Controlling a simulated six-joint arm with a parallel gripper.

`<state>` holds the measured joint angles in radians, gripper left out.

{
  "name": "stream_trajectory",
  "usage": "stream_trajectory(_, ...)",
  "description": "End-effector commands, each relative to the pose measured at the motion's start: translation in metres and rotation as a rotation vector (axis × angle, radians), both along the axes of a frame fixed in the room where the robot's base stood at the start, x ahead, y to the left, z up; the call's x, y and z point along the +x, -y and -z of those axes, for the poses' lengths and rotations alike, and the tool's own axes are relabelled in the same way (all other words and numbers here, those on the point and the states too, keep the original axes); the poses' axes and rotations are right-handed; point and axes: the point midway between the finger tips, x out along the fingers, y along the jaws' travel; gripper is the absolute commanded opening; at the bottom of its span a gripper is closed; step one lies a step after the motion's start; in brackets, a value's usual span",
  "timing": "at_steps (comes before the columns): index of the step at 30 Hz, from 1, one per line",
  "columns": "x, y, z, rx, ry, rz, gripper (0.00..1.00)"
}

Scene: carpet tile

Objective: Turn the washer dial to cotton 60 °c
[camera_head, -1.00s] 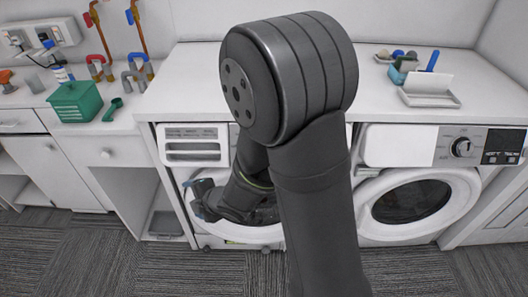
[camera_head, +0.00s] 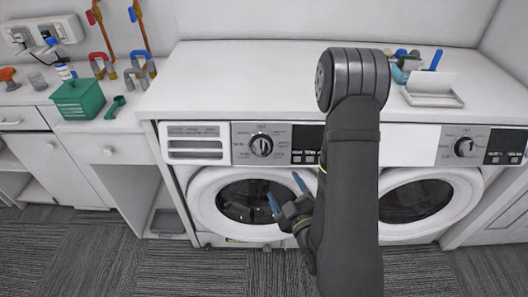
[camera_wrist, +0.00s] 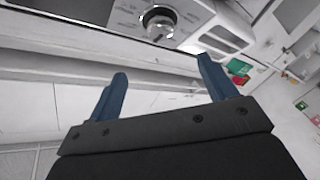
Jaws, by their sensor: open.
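Two white front-loading machines stand side by side under the counter. The left machine's dial (camera_head: 261,145) is a round dark-and-silver knob on a grey panel, with printed labels too small to read. It also shows upside down near the top of the wrist view (camera_wrist: 160,22). The right machine's dial (camera_head: 464,147) is similar. I cannot tell which machine is the washer. My gripper (camera_head: 287,192) is open and empty, in front of the left machine's door, below and slightly right of the left dial. Its blue fingers (camera_wrist: 162,70) are apart and touch no dial.
The left round door (camera_head: 203,203) and right round door (camera_head: 468,203) are closed. A slotted white panel (camera_head: 195,152) sits left of the left dial. A white counter (camera_head: 240,80) overhangs the panels. A green box (camera_head: 78,102) stands on the left counter. Carpet lies in front.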

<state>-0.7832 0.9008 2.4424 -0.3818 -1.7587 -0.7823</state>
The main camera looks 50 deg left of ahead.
Motion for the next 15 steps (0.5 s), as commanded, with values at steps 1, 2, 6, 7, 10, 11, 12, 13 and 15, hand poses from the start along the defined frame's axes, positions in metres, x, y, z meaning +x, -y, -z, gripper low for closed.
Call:
stream_trajectory(1,0.002,-0.008,-0.001,0.003,0.003,-0.005,0.77)
stream_trajectory(2,0.004,-0.013,-0.001,0.004,0.005,-0.005,0.77)
stream_trajectory(6,0.015,-0.040,-0.002,0.004,0.005,-0.006,0.77)
stream_trajectory(7,0.018,-0.046,-0.002,0.004,0.005,-0.007,0.77)
stream_trajectory(10,0.027,-0.066,-0.001,0.003,0.004,-0.005,0.77)
stream_trajectory(11,0.029,-0.072,-0.001,0.002,0.003,-0.005,0.77)
stream_trajectory(12,0.033,-0.080,-0.001,0.003,0.004,-0.005,0.77)
stream_trajectory(13,0.036,-0.086,-0.001,0.001,0.003,-0.005,0.77)
stream_trajectory(15,0.042,-0.100,-0.001,0.003,0.002,-0.005,0.77)
